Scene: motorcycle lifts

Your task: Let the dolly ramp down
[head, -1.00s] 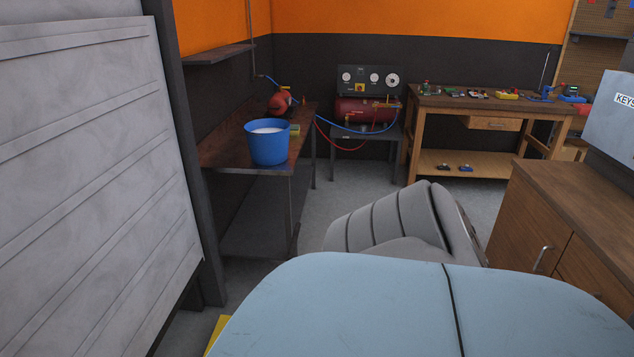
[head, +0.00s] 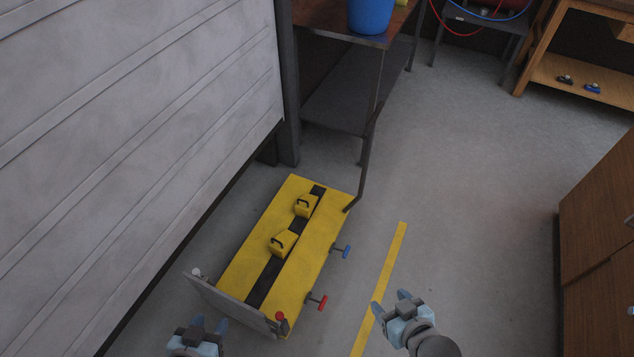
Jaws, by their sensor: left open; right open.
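A yellow dolly (head: 314,245) with a black centre strip sits low on the floor. Its ramp (head: 235,309) is a grey plate at the near end; it looks raised, tilted up from the deck edge. A red knob (head: 281,317) is at the ramp's right end and a pale knob (head: 196,272) at its left end. My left gripper (head: 208,324) is open and empty at the bottom edge, just in front of the ramp, partly cut off. My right gripper (head: 390,300) is open and empty, to the right of the dolly, apart from it.
Two yellow chocks with black handles (head: 285,242) sit on the deck. A red handle (head: 322,301) and a blue handle (head: 346,251) stick out on its right side.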

